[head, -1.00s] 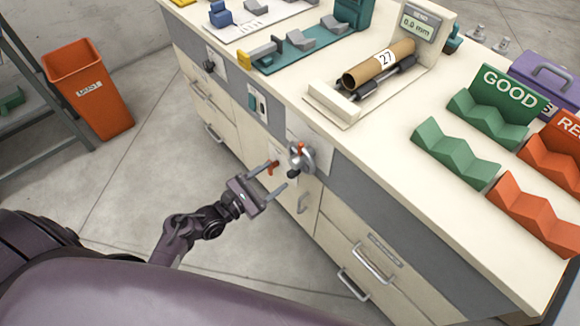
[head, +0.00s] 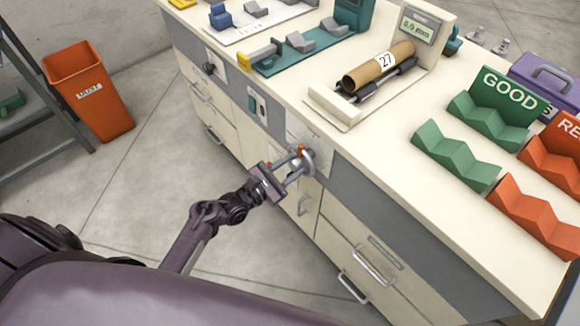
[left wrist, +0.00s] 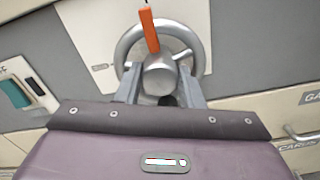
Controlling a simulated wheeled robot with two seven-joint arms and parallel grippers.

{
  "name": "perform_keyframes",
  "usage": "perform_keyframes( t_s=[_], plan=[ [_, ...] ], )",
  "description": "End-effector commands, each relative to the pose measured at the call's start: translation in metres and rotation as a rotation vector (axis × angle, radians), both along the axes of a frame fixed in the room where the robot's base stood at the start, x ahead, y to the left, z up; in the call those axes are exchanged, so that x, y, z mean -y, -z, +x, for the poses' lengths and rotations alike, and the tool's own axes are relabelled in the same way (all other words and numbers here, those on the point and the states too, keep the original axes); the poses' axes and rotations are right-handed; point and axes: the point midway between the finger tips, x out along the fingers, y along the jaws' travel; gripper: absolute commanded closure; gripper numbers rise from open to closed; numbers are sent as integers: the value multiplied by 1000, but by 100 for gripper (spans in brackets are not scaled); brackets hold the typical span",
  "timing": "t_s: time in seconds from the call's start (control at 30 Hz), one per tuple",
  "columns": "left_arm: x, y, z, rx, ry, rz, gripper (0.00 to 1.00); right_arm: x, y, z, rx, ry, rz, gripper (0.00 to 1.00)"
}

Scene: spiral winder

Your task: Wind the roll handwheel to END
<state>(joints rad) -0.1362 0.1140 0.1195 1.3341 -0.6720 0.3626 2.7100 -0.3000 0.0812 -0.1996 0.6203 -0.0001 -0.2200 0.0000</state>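The roll handwheel (head: 308,161) is a grey ring on the grey front band of the bench. In the left wrist view the handwheel (left wrist: 127,43) shows with an orange piece (left wrist: 149,30) sticking up and a round grey hub (left wrist: 160,76). My left gripper (head: 296,167) is at the wheel. In the left wrist view its fingers (left wrist: 160,88) stand apart on either side of the hub's lower part, with a dark piece between them. I see no clear grip; contact cannot be told. My right gripper is in no view.
On the bench top, a cardboard roll marked 27 (head: 378,67) lies on a winder with a display (head: 416,30). Green GOOD racks (head: 455,155) and orange racks (head: 535,213) stand at the right. Drawer handles (head: 372,264) project below. An orange bin (head: 92,95) stands on the floor.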

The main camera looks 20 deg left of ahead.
Motion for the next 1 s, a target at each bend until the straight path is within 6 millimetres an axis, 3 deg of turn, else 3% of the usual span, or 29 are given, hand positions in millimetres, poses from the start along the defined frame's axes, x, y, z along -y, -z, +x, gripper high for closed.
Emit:
perform_keyframes(
  t_s=[0.13, 0.57, 1.0],
  plan=[
    [0, 0, 0, 0, 0, 0, 88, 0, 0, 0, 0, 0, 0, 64],
    [1, -1, 0, 49, 0, 86, 88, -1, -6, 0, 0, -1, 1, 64],
    [2, -1, -1, 240, 2, 415, 88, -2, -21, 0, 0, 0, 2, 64]
  ],
)
